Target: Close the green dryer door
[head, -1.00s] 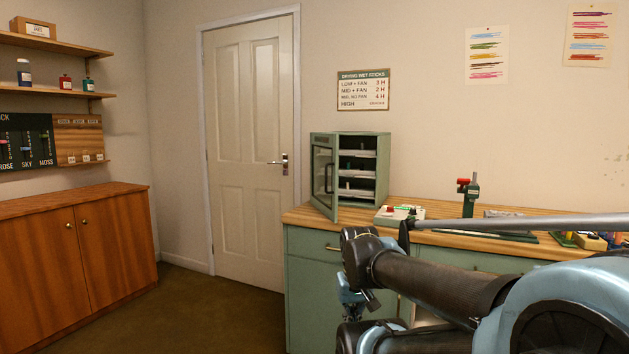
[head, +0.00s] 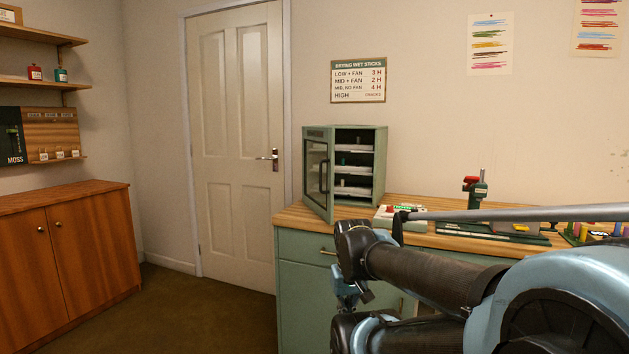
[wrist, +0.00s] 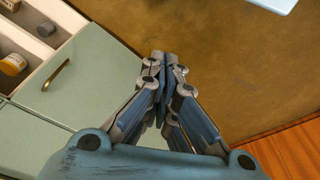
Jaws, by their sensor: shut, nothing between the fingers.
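The green dryer (head: 362,135) stands on the left end of the wooden counter in the head view. Its glass-fronted door (head: 318,177) stands open on the left side, swung out toward me, with a dark handle. White racks with small sticks show inside. In the wrist view my gripper (wrist: 165,58) is shut and empty, its fingertips together above the brown floor. In the head view my gripper (head: 346,298) is partly hidden behind my arm, low in front of the green cabinet, below and apart from the door.
A white and green device (head: 399,216) sits on the counter (head: 290,215) right of the dryer. A green stand (head: 478,192) is farther right. An open drawer (wrist: 50,45) with jars shows in the wrist view. A wooden cabinet (head: 80,240) stands left; the floor between is free.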

